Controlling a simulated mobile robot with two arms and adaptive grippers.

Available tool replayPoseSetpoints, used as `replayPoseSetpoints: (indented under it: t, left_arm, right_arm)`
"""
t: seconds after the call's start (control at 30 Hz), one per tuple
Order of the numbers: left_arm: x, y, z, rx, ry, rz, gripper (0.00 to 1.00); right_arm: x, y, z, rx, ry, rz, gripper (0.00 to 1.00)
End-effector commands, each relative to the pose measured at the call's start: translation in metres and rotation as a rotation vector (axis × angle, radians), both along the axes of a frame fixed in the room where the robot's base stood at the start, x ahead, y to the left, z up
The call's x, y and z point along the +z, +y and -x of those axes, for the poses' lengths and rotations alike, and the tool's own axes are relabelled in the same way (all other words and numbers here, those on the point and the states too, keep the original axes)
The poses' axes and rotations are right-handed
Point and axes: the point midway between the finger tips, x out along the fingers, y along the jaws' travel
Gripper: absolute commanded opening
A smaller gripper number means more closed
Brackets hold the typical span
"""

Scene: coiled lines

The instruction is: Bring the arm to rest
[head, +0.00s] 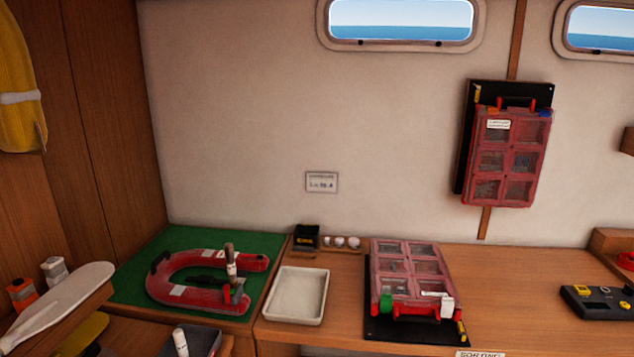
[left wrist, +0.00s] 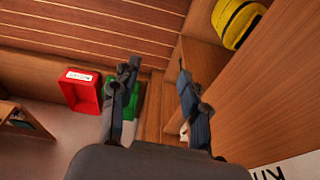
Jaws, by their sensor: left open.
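My left gripper (left wrist: 157,75) shows in the left wrist view with its two dark fingers spread apart and nothing between them. Beyond the fingers are wooden panels and the floor. No arm or gripper of mine shows in the head view. My right gripper is in neither view.
In the head view, a red boat model (head: 205,281) lies on a green mat (head: 140,265). An empty white tray (head: 297,295) and a red compartment case (head: 408,268) are on the wooden bench. A red bin (left wrist: 83,91) shows in the left wrist view.

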Motion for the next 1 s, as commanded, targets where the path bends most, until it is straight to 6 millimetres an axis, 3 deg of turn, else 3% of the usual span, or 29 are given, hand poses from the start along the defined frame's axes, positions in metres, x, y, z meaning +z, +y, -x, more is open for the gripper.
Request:
replayPoseSetpoints:
  t: [0.03, 0.2, 0.4, 0.5, 0.63, 0.87, 0.9, 1.0]
  left_arm:
    - [-0.03, 0.002, 0.013, -0.002, 0.022, -0.004, 0.45]
    - [-0.11, 0.009, 0.063, -0.012, 0.062, -0.008, 0.45]
    - [-0.169, 0.022, 0.13, -0.02, 0.099, -0.014, 0.45]
    - [-0.183, 0.027, 0.156, -0.024, 0.11, -0.016, 0.45]
    - [-0.19, 0.03, 0.172, -0.027, 0.117, -0.017, 0.45]
    - [-0.191, 0.031, 0.176, -0.027, 0.118, -0.017, 0.45]
    - [-0.191, 0.031, 0.176, -0.027, 0.118, -0.017, 0.39]
    - [-0.191, 0.031, 0.176, -0.027, 0.118, -0.017, 0.38]
  right_arm:
    - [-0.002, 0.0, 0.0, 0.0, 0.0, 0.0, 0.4]
    - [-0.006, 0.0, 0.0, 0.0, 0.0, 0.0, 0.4]
    - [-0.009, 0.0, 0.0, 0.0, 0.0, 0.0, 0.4]
    - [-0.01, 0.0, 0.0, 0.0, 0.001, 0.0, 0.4]
    - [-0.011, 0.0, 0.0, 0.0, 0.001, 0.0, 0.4]
    - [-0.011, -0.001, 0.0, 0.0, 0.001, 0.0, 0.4]
    - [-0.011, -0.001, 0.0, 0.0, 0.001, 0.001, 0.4]
    - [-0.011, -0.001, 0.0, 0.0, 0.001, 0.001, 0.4]
